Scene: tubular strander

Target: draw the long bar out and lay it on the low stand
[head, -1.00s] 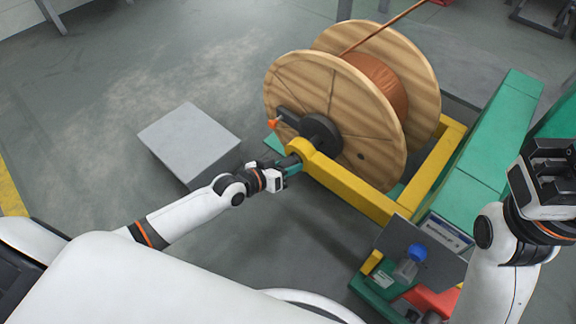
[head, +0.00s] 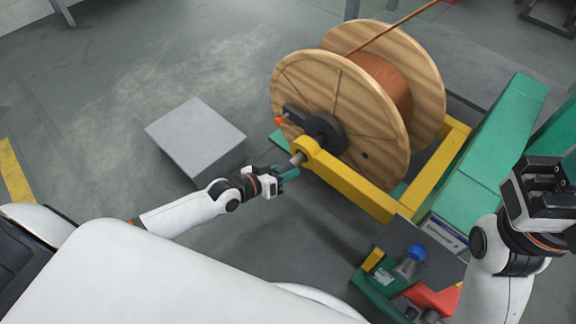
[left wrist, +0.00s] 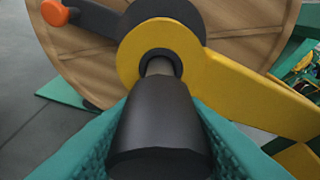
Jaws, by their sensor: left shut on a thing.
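My left gripper (head: 284,173) is shut on the black end grip (left wrist: 160,130) of the long bar. A short length of the bar's bare metal (head: 298,159) shows between the gripper and the yellow bearing ring (head: 306,149); it also shows in the left wrist view (left wrist: 158,67). The rest of the bar is hidden inside the ring and the wooden reel (head: 345,110). The low stand (head: 195,132) is a grey block on the floor, left of the reel, with a bare top. My right gripper (head: 545,190) is at the right edge; its jaw gap is unclear.
The reel carries copper-coloured wire (head: 385,85) and sits in a yellow frame (head: 360,190). A black arm with an orange knob (head: 279,121) is on the reel's near side. A green beam (head: 495,150) and a blue-capped bottle (head: 412,260) are at right. Floor around the stand is clear.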

